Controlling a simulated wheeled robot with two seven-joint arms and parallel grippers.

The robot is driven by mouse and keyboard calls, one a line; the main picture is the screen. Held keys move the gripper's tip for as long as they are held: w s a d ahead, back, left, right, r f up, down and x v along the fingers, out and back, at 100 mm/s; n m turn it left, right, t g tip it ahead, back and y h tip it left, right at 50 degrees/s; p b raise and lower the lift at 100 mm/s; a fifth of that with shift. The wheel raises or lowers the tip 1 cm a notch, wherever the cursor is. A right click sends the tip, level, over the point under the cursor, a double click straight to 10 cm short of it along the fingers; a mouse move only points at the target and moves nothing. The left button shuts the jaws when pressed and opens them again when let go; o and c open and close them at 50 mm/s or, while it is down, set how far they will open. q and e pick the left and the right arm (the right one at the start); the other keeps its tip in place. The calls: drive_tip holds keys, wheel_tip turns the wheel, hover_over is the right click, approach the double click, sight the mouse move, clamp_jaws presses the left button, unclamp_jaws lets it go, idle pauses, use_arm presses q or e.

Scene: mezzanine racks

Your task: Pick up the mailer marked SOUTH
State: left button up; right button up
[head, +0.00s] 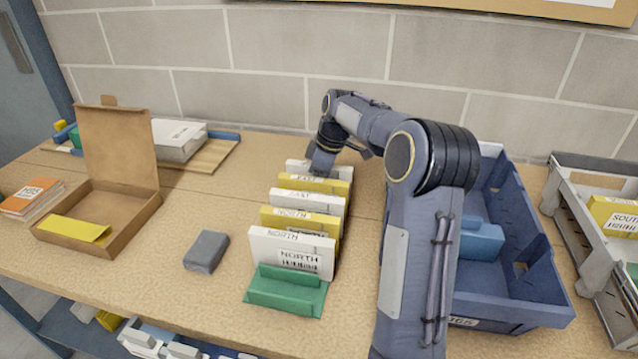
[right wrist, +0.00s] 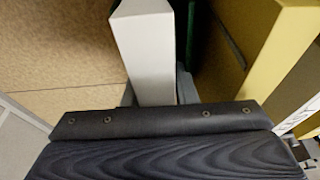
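A row of upright white and yellow mailers stands on the wooden bench. The front white mailer (head: 292,254) and the yellow one behind it (head: 300,219) read NORTH. A white mailer (head: 308,199) and a yellow one (head: 315,183) behind them seem to read EAST. My right gripper (head: 320,170) is down at this rear mailer. In the right wrist view, its fingers lie close against both sides of the white mailer (right wrist: 149,55), with no visible gap. My left gripper is out of view.
A green holder (head: 285,290) fronts the row. A blue crate (head: 535,235) stands right of my arm, and a grey tray (head: 572,205) beyond it. An open cardboard box (head: 125,215) and a grey block (head: 206,251) lie left. The bench between block and row is clear.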

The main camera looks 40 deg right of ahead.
clamp_jaws()
